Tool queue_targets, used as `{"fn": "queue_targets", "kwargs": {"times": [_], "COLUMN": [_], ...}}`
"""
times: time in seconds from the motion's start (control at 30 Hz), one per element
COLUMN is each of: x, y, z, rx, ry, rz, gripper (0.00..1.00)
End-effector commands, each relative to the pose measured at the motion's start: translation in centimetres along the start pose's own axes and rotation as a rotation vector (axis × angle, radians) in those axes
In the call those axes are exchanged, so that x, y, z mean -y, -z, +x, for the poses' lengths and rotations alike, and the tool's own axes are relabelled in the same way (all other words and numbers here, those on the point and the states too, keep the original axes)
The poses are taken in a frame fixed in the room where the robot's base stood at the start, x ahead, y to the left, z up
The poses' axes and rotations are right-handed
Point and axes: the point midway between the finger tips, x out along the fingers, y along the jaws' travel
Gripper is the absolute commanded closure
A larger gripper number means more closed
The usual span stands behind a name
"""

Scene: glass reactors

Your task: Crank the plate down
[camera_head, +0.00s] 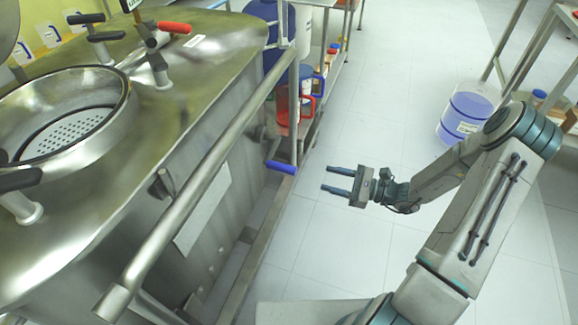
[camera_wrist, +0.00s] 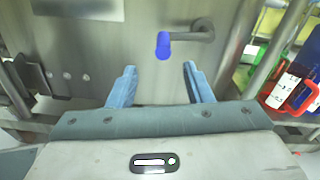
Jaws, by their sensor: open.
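A crank handle with a blue grip (camera_head: 281,167) sticks out low on the side of the steel reactor. In the wrist view, the blue grip (camera_wrist: 163,46) hangs at the end of a short metal arm (camera_wrist: 196,32). A perforated plate (camera_head: 68,136) lies inside the round opening on top of the reactor; I cannot tell if it is the plate the crank drives. My gripper (camera_head: 333,179) is open and empty, to the right of the blue grip and apart from it. In the wrist view, the grip shows ahead, between and beyond my open fingertips (camera_wrist: 160,68).
A long steel rail (camera_head: 200,185) runs along the reactor's side. A shelf post (camera_head: 293,110) stands behind the crank, with red containers (camera_wrist: 275,96) on the rack. A blue bucket (camera_head: 466,118) stands at right. The floor (camera_head: 345,235) around my gripper is clear.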

Motion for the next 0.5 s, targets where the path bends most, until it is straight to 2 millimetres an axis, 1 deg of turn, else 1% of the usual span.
{"fn": "queue_targets", "kwargs": {"times": [0.13, 0.23, 0.37, 0.5], "x": [0.3, 0.3, 0.3, 0.3], "y": [0.3, 0.4, 0.5, 0.4], "z": [0.5, 1.8, 4.4, 7.5], "rx": [0.012, 0.011, 0.011, 0.012], "ry": [0.024, 0.023, 0.020, 0.019], "rz": [0.013, 0.012, 0.010, 0.011], "gripper": [0.54, 0.54, 0.54, 0.54]}}
